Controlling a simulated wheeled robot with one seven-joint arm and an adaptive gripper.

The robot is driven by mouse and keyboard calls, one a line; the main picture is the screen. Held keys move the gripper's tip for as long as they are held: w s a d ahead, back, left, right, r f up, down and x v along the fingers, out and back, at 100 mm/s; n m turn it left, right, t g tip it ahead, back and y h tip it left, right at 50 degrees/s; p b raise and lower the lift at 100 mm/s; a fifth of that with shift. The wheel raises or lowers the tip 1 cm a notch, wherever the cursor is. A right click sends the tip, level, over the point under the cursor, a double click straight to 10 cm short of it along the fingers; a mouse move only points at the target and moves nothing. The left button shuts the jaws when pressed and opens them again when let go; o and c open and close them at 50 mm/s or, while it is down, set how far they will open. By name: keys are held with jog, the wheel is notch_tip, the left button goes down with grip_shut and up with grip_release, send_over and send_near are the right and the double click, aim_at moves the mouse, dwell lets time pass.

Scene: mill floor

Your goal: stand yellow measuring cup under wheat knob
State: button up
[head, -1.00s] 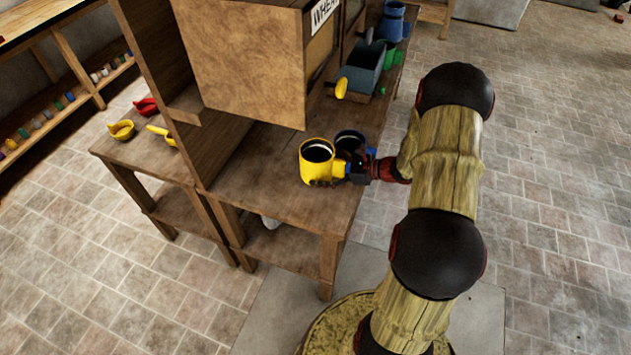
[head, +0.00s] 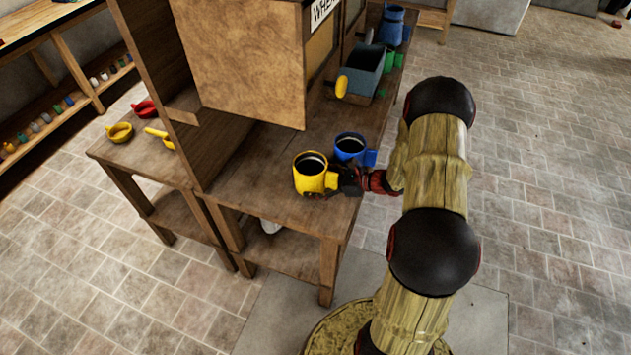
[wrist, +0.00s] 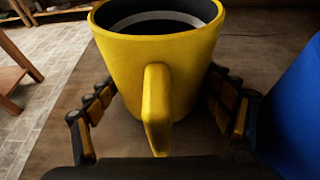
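The yellow measuring cup (head: 309,181) is at the front of the wooden bench, its handle towards my gripper. In the wrist view the yellow cup (wrist: 165,68) is upright, dark inside with a pale ring, between the two fingers of my gripper (wrist: 160,105). The fingers lie against its sides, around the handle. My gripper (head: 346,181) shows small and dark in the head view. Whether the cup's base touches the bench is unclear. The wooden bin (head: 245,65) with a partly cut-off wheat sign (head: 322,12) stands behind. I cannot make out its knob for sure.
A blue cup (head: 349,147) stands close behind and right of the yellow one; it also fills the right of the wrist view (wrist: 297,115). A grey-blue box (head: 363,70) with a yellow tab (head: 341,87) sits farther back. Bare bench (head: 262,205) lies left of the cup.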

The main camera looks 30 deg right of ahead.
aim_at(338, 180)
jog(key=shift+o, duration=0.8)
jog(key=shift+r, duration=0.2)
jog(key=p+v, duration=0.3)
jog(key=v, duration=0.8)
jog(key=shift+s+d+r, duration=0.15)
jog(key=shift+s+r, duration=0.05)
jog(key=shift+r, duration=0.3)
jog(key=s+a+r+n+g+h, duration=0.1)
jog(key=s+a+r+n+g, duration=0.25)
jog(key=a+r+n, duration=0.55)
jog(key=s+a+r+n+g, duration=0.2)
jog(key=a+r+n+g, duration=0.4)
jog(key=a, duration=0.4)
jog(key=s+a+r+n+t+h, duration=0.4)
jog(key=s+r+n+h, duration=0.3)
jog(key=s+r+n, duration=0.6)
jog(key=shift+a+r, duration=0.6)
jog(key=shift+a, duration=0.15)
